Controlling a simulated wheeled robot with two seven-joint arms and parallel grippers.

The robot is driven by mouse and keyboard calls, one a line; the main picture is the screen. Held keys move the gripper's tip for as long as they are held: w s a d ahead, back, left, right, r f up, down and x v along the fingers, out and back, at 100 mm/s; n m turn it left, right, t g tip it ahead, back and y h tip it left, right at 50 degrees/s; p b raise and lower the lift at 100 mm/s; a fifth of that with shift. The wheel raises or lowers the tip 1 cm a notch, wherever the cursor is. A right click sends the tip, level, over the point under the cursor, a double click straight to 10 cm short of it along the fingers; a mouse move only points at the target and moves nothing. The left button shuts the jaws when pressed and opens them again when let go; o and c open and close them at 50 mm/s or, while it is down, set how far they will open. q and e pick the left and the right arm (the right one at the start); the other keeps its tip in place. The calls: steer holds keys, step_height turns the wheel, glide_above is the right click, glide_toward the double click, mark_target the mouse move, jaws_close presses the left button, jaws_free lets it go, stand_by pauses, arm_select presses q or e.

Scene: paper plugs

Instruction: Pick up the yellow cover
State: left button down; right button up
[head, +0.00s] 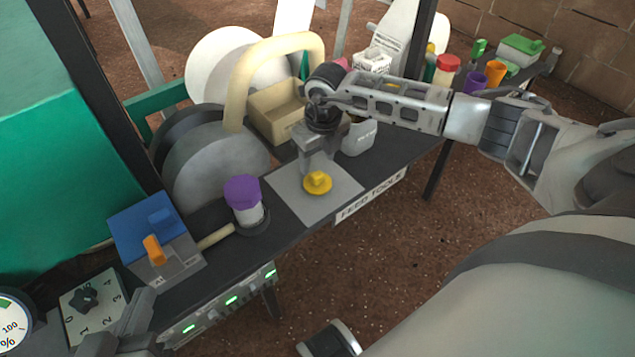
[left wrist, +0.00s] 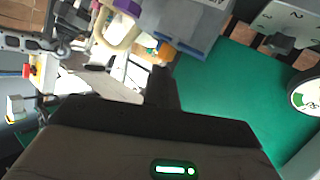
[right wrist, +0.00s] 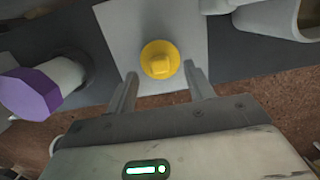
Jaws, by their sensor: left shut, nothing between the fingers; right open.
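The yellow cover (head: 317,182) is a small round disc with a raised knob. It lies on a light grey square mat (head: 290,197) on the dark table. In the right wrist view the cover (right wrist: 160,60) sits just beyond and between the fingertips of my right gripper (right wrist: 160,76). That gripper is open and empty, and in the head view it points down right behind the cover (head: 318,165). My left gripper (left wrist: 160,75) is shut and empty, away from the cover; in the head view part of it shows at the bottom left.
A purple-topped white cylinder (head: 243,195) stands left of the mat. A blue and grey box with an orange switch (head: 153,249) is farther left. A tan bin (head: 276,110) and a grey scoop (head: 359,138) stand behind. Coloured cups (head: 495,73) are at the far right.

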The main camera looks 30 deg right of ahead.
mark_target(318, 174)
steer(key=f+b, duration=0.1)
steer(key=f, duration=0.1)
steer(key=f+b, duration=0.1)
steer(key=f, duration=0.2)
steer(key=shift+s+a, duration=0.15)
steer(key=shift+s, duration=0.05)
steer(key=c, duration=1)
arm_select(q)
steer(key=shift+w+d+r+n+t+h, duration=0.2)
steer(key=shift+d+r+n+t+h, duration=0.1)
steer(key=shift+d+r, duration=0.05)
arm_select(e)
steer(key=shift+c, duration=0.2)
steer(key=shift+r, duration=0.15)
